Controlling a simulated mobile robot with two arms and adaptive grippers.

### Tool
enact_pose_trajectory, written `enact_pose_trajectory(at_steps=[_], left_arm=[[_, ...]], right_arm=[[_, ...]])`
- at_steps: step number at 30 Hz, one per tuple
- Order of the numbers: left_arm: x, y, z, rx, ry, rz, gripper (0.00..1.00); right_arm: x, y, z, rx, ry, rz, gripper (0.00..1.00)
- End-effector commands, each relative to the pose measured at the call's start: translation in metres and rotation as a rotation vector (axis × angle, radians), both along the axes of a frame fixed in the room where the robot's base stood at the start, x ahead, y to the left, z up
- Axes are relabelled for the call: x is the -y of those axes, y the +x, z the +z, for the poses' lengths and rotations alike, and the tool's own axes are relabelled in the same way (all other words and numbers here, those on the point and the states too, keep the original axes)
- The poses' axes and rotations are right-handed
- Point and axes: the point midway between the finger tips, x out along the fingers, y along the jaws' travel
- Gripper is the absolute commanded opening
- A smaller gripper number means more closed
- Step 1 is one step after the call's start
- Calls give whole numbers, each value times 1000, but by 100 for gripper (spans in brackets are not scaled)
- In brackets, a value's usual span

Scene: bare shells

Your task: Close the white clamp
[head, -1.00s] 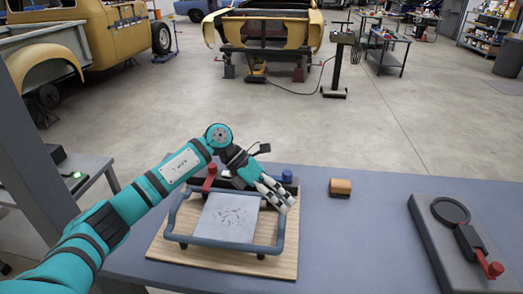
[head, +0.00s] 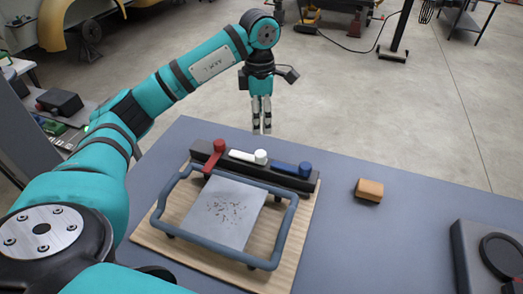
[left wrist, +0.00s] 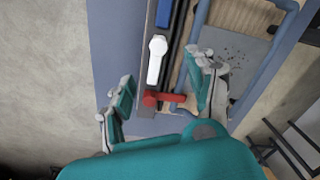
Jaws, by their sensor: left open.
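The white clamp (head: 243,155) lies along the dark bar (head: 289,178) at the back of the wooden board, its round knob toward the right. The red clamp (head: 212,158) is turned across the bar toward the speckled grey sheet (head: 228,208); the blue clamp (head: 290,167) lies along the bar. My left gripper (head: 262,128) is open and empty, fingers down, beyond the bar's far side. In the left wrist view its spread fingers (left wrist: 165,70) appear on either side of the bar, with the white clamp (left wrist: 157,58) between them. My right gripper is not in view.
A blue-grey tubular frame (head: 285,235) surrounds the sheet on the board. An orange-brown block (head: 369,190) sits to the right. A grey fixture with a black ring (head: 465,250) is at the far right. The bench between block and fixture is clear.

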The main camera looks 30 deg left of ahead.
Motion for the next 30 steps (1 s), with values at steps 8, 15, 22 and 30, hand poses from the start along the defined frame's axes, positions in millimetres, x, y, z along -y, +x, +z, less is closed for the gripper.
enact_pose_trajectory(at_steps=[8,15,22,30], left_arm=[[1,-2,-60,-5,0,1,57],[2,-2,-104,-2,-1,2,57],[1,-2,-123,1,-2,1,57],[2,-2,-125,3,-2,1,57]], right_arm=[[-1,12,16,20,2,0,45],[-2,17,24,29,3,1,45],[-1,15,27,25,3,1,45],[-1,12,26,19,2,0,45]])
